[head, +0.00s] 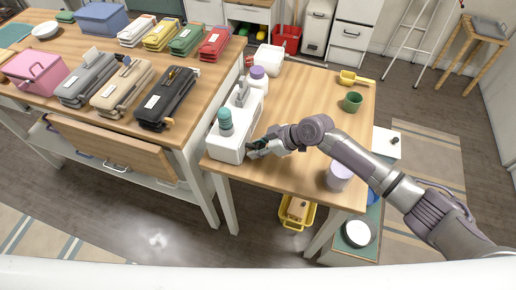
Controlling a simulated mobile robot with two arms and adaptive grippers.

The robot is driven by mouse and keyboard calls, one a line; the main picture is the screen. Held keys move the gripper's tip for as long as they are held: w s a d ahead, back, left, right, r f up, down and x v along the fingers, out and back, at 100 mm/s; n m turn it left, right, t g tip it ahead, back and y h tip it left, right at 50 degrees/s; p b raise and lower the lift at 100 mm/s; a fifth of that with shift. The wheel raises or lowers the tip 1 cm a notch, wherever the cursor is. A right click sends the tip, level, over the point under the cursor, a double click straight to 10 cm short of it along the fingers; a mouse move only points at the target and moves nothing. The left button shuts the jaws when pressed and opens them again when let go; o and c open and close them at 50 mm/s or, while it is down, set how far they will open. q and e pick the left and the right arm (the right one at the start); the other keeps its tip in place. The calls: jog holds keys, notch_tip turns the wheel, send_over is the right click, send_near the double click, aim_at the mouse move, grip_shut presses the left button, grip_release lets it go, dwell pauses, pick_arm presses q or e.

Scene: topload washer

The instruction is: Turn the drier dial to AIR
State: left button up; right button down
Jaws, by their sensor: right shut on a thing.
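A white box-shaped appliance (232,148) stands at the left edge of the wooden table, with a teal ribbed cylinder (225,116) and a grey upright part (242,93) on top. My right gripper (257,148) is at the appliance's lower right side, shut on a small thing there. The fingers cover that thing, so I cannot make out its shape or any dial marking such as AIR. My left gripper is not in view.
A white bottle with a purple cap (257,78) and a white container (269,58) stand behind the appliance. A green cup (352,101), a yellow scoop (355,78) and a lilac cylinder (338,176) are on the table (310,95). The table's middle is mostly clear.

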jog(key=c, duration=0.8)
grip_release()
jog(key=shift+o, duration=0.2)
jog(key=shift+d+r, duration=0.2)
jog(key=shift+d, duration=0.05)
jog(key=v, duration=1.1)
jog(key=shift+s+d+r, duration=0.1)
jog(key=shift+r, duration=0.05)
